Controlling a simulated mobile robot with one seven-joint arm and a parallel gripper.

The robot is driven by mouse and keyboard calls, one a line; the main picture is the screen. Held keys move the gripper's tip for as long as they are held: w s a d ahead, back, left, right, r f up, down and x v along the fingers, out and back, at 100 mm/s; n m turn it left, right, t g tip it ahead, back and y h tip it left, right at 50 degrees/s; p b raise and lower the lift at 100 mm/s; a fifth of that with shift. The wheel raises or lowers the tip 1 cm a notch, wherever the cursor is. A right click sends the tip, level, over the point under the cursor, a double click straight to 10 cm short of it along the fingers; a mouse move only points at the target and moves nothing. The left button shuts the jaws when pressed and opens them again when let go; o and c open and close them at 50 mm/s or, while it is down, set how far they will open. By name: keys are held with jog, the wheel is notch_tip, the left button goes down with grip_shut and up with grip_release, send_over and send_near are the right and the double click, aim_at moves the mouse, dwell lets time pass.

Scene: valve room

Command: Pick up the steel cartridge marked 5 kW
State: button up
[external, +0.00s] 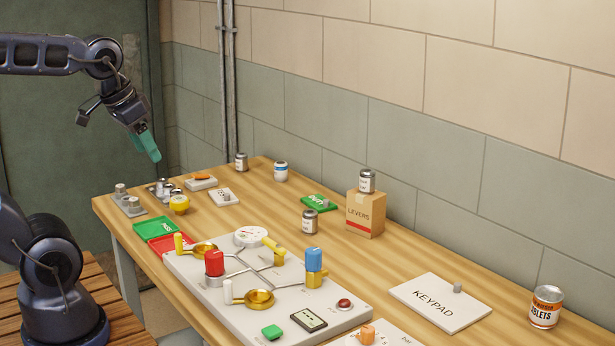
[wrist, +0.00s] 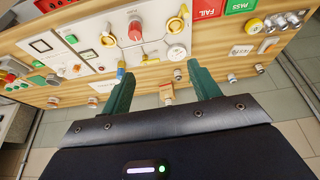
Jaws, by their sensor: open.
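Three small steel cartridges with pale labels stand in the external view. One is at the far left end of the bench (external: 241,162), one stands in front of the carton (external: 310,222), and one is on top of the carton (external: 367,181). Their labels are too small to read, so I cannot tell which is marked 5 kW. My gripper (external: 153,157) is open and empty, with green fingers, high above the bench's left end and apart from everything. In the wrist view my gripper (wrist: 160,73) frames the carton and a cartridge (wrist: 178,75) beyond its fingertips.
The LEVERS carton (external: 365,214) stands by the wall, near a green plate (external: 319,202) and a white-blue can (external: 281,171). A valve panel (external: 215,288) with upright knobs fills the front. A KEYPAD plate (external: 440,303) and TABLETS can (external: 545,307) are at right.

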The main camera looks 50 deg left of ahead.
jog(key=w+r+n+g, duration=0.1)
jog(key=w+n, duration=0.3)
jog(key=w, duration=0.7)
jog(key=n+g, duration=0.4)
jog(key=n, duration=0.8)
send_over(310, 211)
notch_tip(310, 211, down, 20)
jog(key=shift+s+d+f, duration=0.1)
jog(key=shift+f, duration=0.15)
jog(key=shift+w+f, duration=0.25)
jog(key=shift+f, duration=0.2)
notch_tip(310, 211, down, 5)
jog(key=shift+f, duration=0.2)
jog(key=shift+s+f, duration=0.15)
jog(key=shift+f, duration=1.2)
jog(key=shift+s+f, duration=0.1)
jog(key=shift+f, duration=1.2)
